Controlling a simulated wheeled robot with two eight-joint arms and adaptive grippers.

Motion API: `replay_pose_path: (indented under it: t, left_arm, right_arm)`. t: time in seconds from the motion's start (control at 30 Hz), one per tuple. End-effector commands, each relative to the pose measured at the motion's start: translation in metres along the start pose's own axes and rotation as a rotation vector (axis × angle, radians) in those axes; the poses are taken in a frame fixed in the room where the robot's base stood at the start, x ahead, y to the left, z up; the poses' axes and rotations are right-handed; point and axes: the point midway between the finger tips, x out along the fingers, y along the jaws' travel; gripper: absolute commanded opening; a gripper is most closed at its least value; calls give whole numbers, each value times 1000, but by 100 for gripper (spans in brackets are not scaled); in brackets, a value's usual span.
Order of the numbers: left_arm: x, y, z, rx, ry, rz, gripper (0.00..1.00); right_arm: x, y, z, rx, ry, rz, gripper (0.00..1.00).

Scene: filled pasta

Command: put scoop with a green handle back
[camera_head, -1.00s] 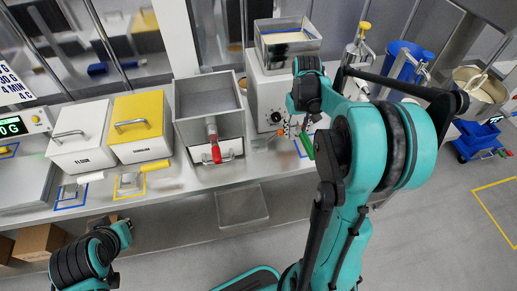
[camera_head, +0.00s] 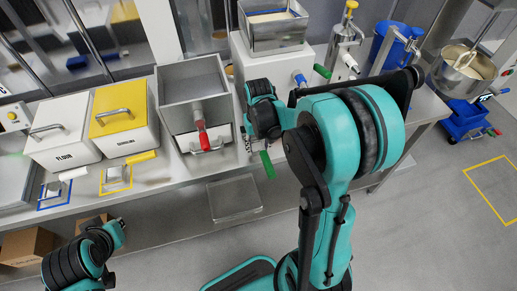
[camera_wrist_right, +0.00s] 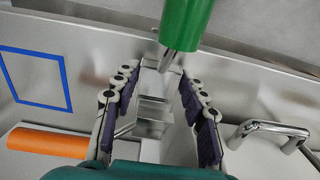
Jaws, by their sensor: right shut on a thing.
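The scoop's green handle (camera_head: 267,164) points down past the table's front edge in the head view. It also shows at the top of the right wrist view (camera_wrist_right: 187,22). My right gripper (camera_wrist_right: 157,85) is shut on the scoop's metal part, just below the handle; the fingers hide some of it. In the head view my right gripper (camera_head: 248,141) is over the front of the table, right of the steel bin with the red-handled tool. A blue outlined square (camera_wrist_right: 35,78) on the table looks bare in the wrist view. My left arm is at the lower left; its gripper is not visible.
An orange handle (camera_wrist_right: 48,142) lies near the blue square. White-handled (camera_head: 72,173) and yellow-handled (camera_head: 143,157) scoops lie left. A flour container (camera_head: 60,133) and semolina container (camera_head: 124,120) stand behind them.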

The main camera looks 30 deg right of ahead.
Motion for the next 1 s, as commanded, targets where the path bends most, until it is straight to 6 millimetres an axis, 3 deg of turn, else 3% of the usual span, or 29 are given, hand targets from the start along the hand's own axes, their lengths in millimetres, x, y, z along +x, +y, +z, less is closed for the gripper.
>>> replay_pose_path:
  t: [0.07, 0.4, 0.43, 0.5, 0.83, 1.0]
  left_arm:
    - [4, 0, 3, 0, 0, 0, 0]
    - [5, 0, 4, 0, 0, 0, 0]
    - [6, 0, 4, 0, 0, 0, 0]
    - [5, 0, 3, 0, 0, 0, 0]
    - [3, 0, 2, 0, 0, 0, 0]
    - [-4, 0, -3, 0, 0, 0, 0]
  right_arm:
    - [9, 0, 0, 0, 0, 0, 14]
    - [12, 0, 0, 0, 0, 0, 14]
    - [12, 0, 0, 0, 0, 0, 45]
    - [11, 0, 0, 0, 0, 0, 63]
    - [9, 0, 0, 0, 0, 0, 63]
    - [-11, 0, 0, 0, 0, 0, 63]
